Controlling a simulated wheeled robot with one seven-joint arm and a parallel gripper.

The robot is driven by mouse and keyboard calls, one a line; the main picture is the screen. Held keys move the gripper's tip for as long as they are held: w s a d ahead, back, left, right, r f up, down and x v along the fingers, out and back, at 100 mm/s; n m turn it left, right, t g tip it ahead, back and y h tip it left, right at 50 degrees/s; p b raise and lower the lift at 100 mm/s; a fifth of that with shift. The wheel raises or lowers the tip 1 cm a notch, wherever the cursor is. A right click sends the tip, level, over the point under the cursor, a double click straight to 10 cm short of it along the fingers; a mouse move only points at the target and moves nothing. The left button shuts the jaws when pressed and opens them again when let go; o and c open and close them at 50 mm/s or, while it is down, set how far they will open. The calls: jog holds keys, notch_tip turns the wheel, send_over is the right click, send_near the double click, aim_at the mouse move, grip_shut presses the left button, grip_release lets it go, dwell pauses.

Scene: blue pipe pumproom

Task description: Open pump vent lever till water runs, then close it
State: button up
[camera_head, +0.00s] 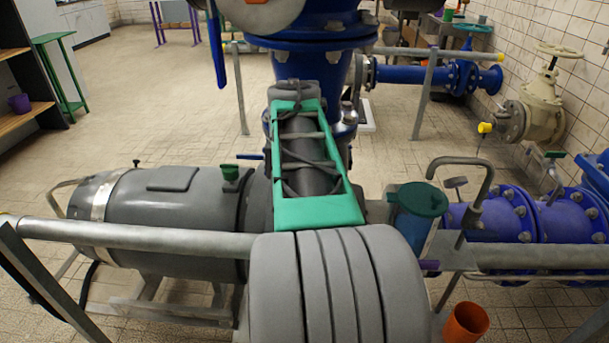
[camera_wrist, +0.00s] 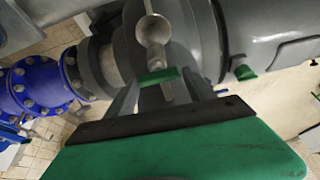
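In the wrist view my gripper (camera_wrist: 164,80) shows two grey fingers standing apart. A small lever with a green handle (camera_wrist: 157,76) shows between their tips, in front of the grey pump casing (camera_wrist: 197,32). Whether a finger touches the handle is not clear, but a gap shows beside its right end. In the head view the grey pump motor (camera_head: 165,222) lies left of my arm. My arm covers the middle of the pump there, and the fingers and green-handled lever cannot be made out. No running water shows in either view.
A grey railing (camera_head: 140,237) crosses in front of the motor. Blue flanged pipe (camera_head: 522,212) runs right, with a cup-shaped green-topped blue container (camera_head: 418,203) beside it. An orange bucket (camera_head: 467,322) stands on the floor. A beige handwheel valve (camera_head: 537,105) is at the right wall. Open tiled floor lies behind.

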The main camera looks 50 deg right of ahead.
jog(key=o, duration=0.3)
jog(key=p+v, duration=0.1)
jog(key=v, duration=0.7)
jog(key=shift+p, duration=0.4)
